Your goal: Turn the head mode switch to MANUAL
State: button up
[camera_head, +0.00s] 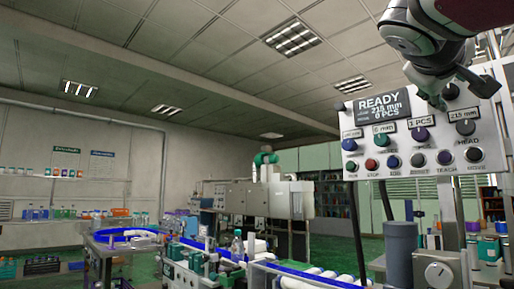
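The control panel (408,142) hangs at the upper right, light grey with a dark READY display (381,105) and several knobs and buttons. A black knob (466,127) has a label below it that reads HEAD; I cannot make out its pointer position or any MANUAL mark. My gripper (456,91) comes down from the top right in front of the panel's upper edge. Its dark fingers look spread apart, with nothing held. I cannot tell whether they touch the upper knob.
A row of push buttons (395,161) runs along the panel's lower edge. Below stand a grey cylinder (400,252) and a machine unit with a round dial (438,272). A conveyor with blue edges (290,268) carries white bottles. Open space lies left of the panel.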

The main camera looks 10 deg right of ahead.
jog(key=v, duration=1.2)
dwell(0.4)
notch_tip(320, 180, down, 30)
jog(key=s+a+n+g+y, duration=0.1)
jog(key=s+g+y, duration=0.1)
jog(key=g+y, duration=0.45)
jog(key=s+a+f+n+g+y, duration=0.1)
jog(key=s+a+f+y, duration=0.25)
jog(key=f, duration=0.35)
jog(key=s+a+f+g+y, duration=0.1)
jog(key=s+a+f+y, duration=0.15)
jog(key=s+f, duration=0.4)
jog(key=s+a+f+n+g+y, duration=0.1)
jog(key=s+a+f+g+y, duration=0.15)
jog(key=f, duration=0.65)
notch_tip(320, 180, up, 25)
jog(key=t+p, duration=0.4)
jog(key=p, duration=1.9)
jog(key=shift+s+a+h+p, duration=0.35)
jog(key=shift+s+h, duration=0.05)
